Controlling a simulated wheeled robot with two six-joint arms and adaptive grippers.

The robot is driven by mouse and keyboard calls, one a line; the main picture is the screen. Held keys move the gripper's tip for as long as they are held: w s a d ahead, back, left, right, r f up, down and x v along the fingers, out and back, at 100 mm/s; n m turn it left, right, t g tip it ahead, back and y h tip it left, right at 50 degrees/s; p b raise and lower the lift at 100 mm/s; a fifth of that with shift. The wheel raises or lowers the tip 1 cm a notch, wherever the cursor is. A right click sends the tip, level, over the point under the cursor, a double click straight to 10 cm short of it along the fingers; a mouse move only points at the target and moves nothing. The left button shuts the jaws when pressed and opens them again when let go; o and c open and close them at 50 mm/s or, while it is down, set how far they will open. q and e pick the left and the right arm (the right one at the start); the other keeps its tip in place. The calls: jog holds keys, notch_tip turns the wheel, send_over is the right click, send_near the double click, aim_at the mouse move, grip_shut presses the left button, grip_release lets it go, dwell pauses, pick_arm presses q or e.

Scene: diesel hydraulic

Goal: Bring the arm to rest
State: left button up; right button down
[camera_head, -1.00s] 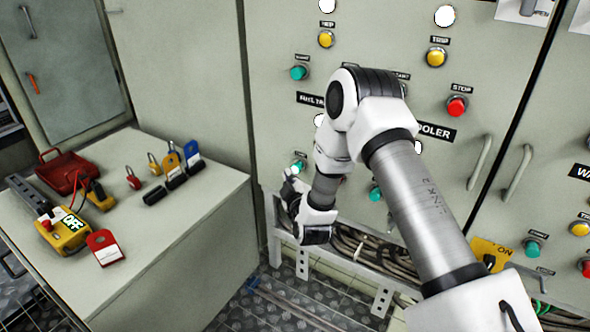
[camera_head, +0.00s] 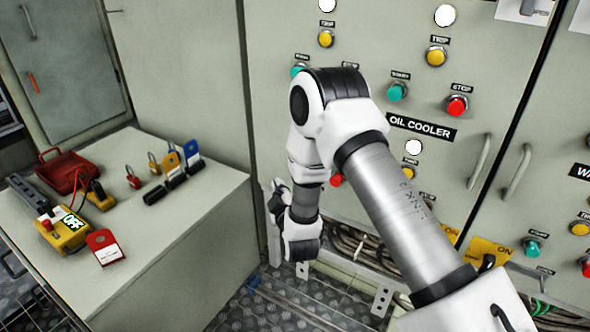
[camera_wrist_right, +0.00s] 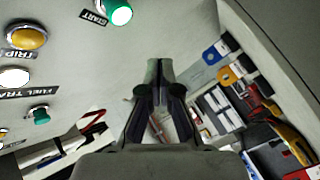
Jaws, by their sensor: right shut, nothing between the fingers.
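My right arm (camera_head: 385,190) reaches in from the lower right in the head view, in front of the control panel (camera_head: 300,25). My right gripper (camera_head: 277,192) is at the left end of the arm, near the panel's lower left edge and right of the grey cabinet. In the right wrist view the gripper (camera_wrist_right: 158,75) is shut with nothing between its fingers. The fingers appear clear of the panel, but the exact gap cannot be told. My left gripper is not in view.
The grey cabinet top (camera_head: 150,240) holds a yellow meter (camera_head: 62,232), a red tray (camera_head: 65,172), padlocks and tags. The panel carries buttons, including a red stop button (camera_head: 457,106), and door handles (camera_head: 480,160). Cables (camera_head: 355,240) run below. Checkered floor (camera_head: 245,300) is open between.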

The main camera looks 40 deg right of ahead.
dwell(0.6)
jog(key=s+a+f+g+y, duration=0.2)
jog(key=s+a+f+g, duration=0.2)
jog(key=s+f, duration=0.5)
jog(key=s+a+f+g+y, duration=0.35)
jog(key=s+f, duration=0.35)
jog(key=f, duration=0.4)
jog(key=s+a+f+m+g, duration=0.2)
jog(key=s+g, duration=0.1)
jog(key=s, duration=0.4)
jog(key=s+a+f+m+g+y, duration=0.1)
jog(key=s+m+g, duration=0.15)
jog(key=s, duration=0.45)
jog(key=s+a+f+m+g, duration=0.2)
jog(key=s+g, duration=0.1)
jog(key=s, duration=0.3)
notch_tip(320, 180, up, 26)
jog(key=p, duration=2.6)
jog(key=shift+r+n, duration=0.25)
jog(key=shift+n, duration=0.1)
jog(key=shift+d, duration=0.1)
